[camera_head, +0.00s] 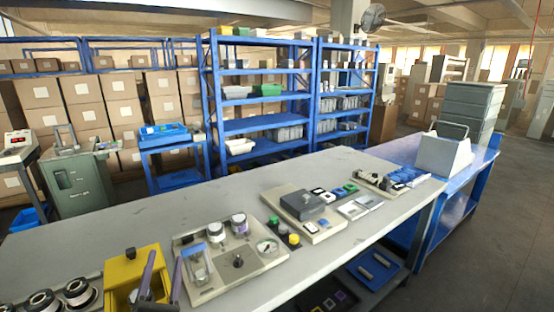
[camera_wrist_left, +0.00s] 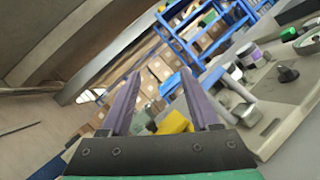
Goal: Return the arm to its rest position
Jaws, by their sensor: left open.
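My left gripper (camera_head: 164,262) shows at the bottom left of the head view, its two purple fingers pointing up and standing apart. In the left wrist view, the same gripper (camera_wrist_left: 160,78) has a wide gap between its fingers, with only background showing through it. Nothing is held. In the head view the fingers overlap the right side of a yellow device (camera_head: 122,272) on the bench. I cannot tell whether they touch it. My right gripper is in neither view.
The long grey bench (camera_head: 120,225) carries a panel with a gauge (camera_head: 238,262), a grey block on a board (camera_head: 303,204) and several dark round parts (camera_head: 80,292) at the left. Blue shelves (camera_head: 262,128) stand behind. The bench's left rear surface is clear.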

